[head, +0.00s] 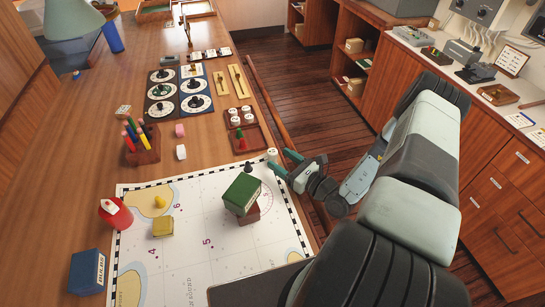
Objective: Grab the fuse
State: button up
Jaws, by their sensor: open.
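My gripper (284,163) is open, with its two teal fingers pointing left over the right edge of the chart. A small white cylinder (272,154) stands upright just beyond the fingertips, at the chart's top right corner; it may be the fuse, but I cannot tell for sure. I cannot tell whether the fingers touch it. Nothing shows held between the fingers. A small white block (181,152) and a pink piece (179,130) lie on the wooden table farther left.
A blue box (87,271) is at left.

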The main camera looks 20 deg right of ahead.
aim_at(276, 156)
jog(key=x, duration=0.4)
jog(key=shift+w+a, duration=0.15)
jog(key=shift+w, duration=0.15)
jog(key=c, duration=1)
